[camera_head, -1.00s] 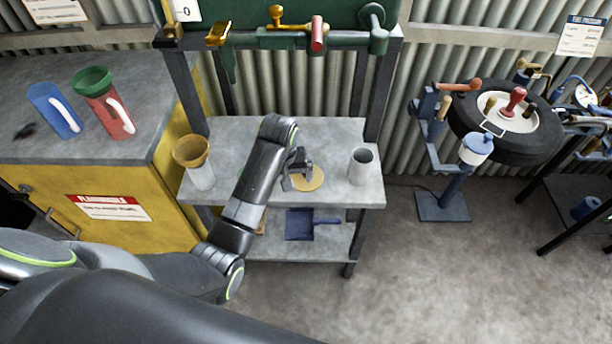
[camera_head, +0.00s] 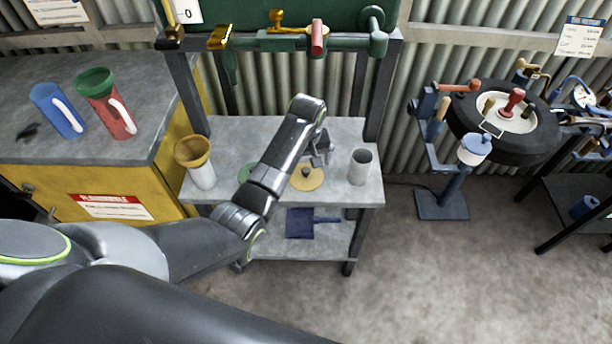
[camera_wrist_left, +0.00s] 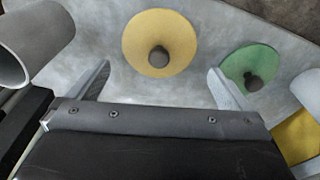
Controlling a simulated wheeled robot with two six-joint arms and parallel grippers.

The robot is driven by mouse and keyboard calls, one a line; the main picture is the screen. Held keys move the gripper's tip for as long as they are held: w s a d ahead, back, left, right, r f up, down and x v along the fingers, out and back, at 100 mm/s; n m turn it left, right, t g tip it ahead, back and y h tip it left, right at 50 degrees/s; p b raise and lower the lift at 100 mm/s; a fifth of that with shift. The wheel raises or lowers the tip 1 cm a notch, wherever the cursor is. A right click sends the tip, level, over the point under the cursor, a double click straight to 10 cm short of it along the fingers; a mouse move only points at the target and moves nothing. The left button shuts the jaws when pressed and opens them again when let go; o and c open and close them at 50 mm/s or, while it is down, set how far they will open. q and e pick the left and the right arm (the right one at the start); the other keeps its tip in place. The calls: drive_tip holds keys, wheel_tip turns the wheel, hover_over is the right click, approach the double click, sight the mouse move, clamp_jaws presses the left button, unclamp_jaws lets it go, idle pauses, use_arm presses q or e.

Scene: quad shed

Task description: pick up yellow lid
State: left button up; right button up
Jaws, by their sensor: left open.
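The yellow lid (camera_head: 307,180) is a flat round disc with a dark knob in its middle. It lies on the grey shelf top, and in the left wrist view (camera_wrist_left: 160,40) it shows whole, ahead of and between the fingers. My left gripper (camera_head: 320,150) is open and empty above the shelf, just beyond the lid in the head view. Its two fingers (camera_wrist_left: 160,85) are spread wide and apart from the lid. A green lid (camera_wrist_left: 250,72) with a dark knob lies beside the yellow one, mostly hidden behind my left arm in the head view. My right gripper is not in view.
A grey-white cylinder (camera_head: 360,166) stands right of the yellow lid. A white container with a yellow funnel top (camera_head: 194,160) stands at the shelf's left. A green rail with fittings (camera_head: 290,40) runs above the back. A dark blue dustpan (camera_head: 302,222) lies on the lower shelf.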

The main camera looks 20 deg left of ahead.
sight(306, 170)
use_arm(q)
drive_tip(key=shift+f, duration=0.45)
drive_tip(key=shift+w+f, duration=0.1)
drive_tip(key=shift+f, duration=1.95)
drive_tip(key=c, duration=0.7)
drive_tip(key=shift+r, duration=0.15)
